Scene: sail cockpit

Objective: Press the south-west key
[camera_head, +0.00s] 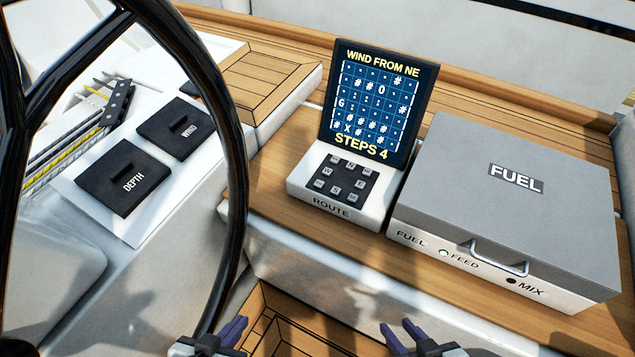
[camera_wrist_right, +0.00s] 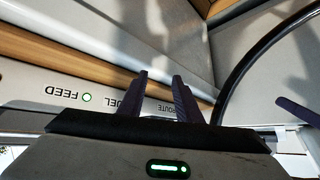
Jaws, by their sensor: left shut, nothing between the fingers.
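The route box (camera_head: 340,219) is white, marked ROUTE, with a dark keypad (camera_head: 342,181) of several small grey keys in a ring. The key at its lower-left corner, the south-west position (camera_head: 319,184), is uncovered; its lettering is too small to read. Behind it stands a screen (camera_head: 380,100) showing "WIND FROM NE", a grid with G, x and 0, and "STEPS 4". My left gripper (camera_head: 236,328) is shut and empty, low and in front of the box. My right gripper (camera_head: 401,337) is open and empty at the bottom edge; its parted fingers show in the wrist view (camera_wrist_right: 160,95).
A grey-lidded fuel box (camera_head: 470,170) with a front handle (camera_head: 499,258) stands right of the route box. A black steering wheel rim (camera_head: 236,180) crosses the left side. DEPTH (camera_head: 115,187) and WIND (camera_head: 170,130) covers lie beyond it. Space before the wooden bench is open.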

